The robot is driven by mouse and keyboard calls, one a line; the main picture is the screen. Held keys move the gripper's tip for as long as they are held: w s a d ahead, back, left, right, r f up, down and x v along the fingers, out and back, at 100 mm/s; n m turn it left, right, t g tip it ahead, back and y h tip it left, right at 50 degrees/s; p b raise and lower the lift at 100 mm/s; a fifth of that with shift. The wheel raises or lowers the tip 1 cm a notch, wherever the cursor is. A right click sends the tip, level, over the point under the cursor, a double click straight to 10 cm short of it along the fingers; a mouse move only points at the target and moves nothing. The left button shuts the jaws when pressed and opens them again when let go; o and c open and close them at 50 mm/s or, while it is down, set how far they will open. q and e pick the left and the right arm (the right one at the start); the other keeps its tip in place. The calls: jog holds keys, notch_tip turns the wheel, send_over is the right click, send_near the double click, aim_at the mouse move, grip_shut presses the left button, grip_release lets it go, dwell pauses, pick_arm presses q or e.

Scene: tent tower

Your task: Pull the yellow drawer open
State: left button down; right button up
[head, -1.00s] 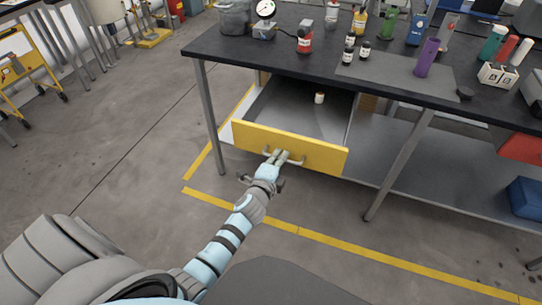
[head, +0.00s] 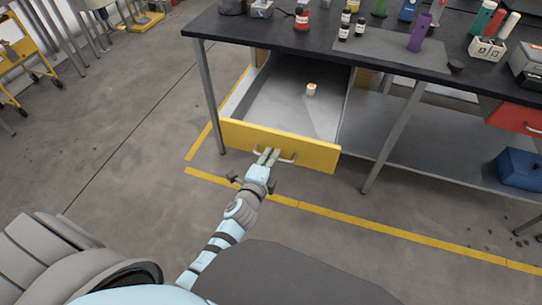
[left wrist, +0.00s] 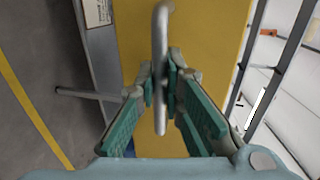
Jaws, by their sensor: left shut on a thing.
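The yellow drawer (head: 300,150) stands pulled out from under the black workbench. Its grey inside shows, with a small white and orange bottle (head: 311,89) in it. My left gripper (head: 268,156) is shut on the drawer's metal bar handle (head: 287,160). In the left wrist view the handle (left wrist: 160,40) runs upright between the green-padded fingers of the gripper (left wrist: 161,90), with the yellow front (left wrist: 215,40) behind it. My right gripper is not in view.
The workbench top (head: 275,34) holds several bottles, a purple cylinder (head: 420,32) and a white rack (head: 487,48). A bench leg (head: 208,100) stands close left of the drawer. A blue box (head: 520,170) sits on the lower shelf. The floor in front is clear.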

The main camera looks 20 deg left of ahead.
pick_arm(q)
jog(key=c, duration=1.7)
grip_release()
jog(key=v, duration=1.2)
jog(key=shift+a, duration=0.1)
